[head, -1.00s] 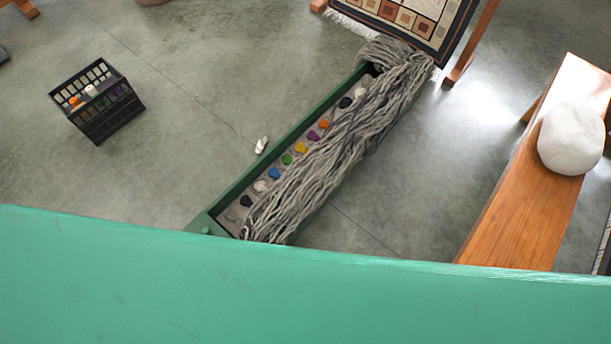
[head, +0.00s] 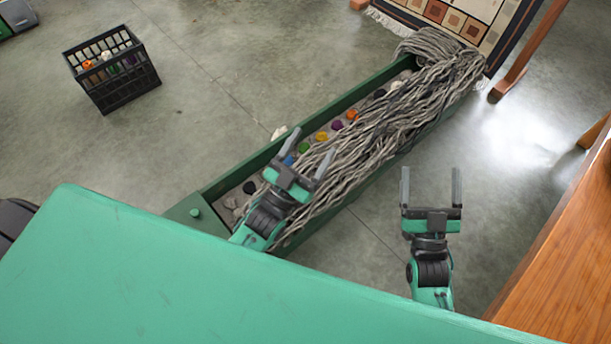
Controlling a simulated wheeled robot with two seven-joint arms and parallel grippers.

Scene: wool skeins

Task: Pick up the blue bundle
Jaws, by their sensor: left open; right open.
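The small blue bundle (head: 288,160) lies in the green trough (head: 232,178), in a row of coloured bundles. A green bundle (head: 303,147) lies beside the blue one, toward the far end. My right gripper (head: 430,170) is open and empty, over the floor to the right of the trough.
Long grey yarn (head: 385,135) covers the trough's right side. Yellow (head: 321,137), purple (head: 337,126) and orange (head: 352,115) bundles continue the row. A black crate (head: 128,88) stands at the upper left. A wooden bench (head: 565,255) is at the right. Floor between trough and bench is clear.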

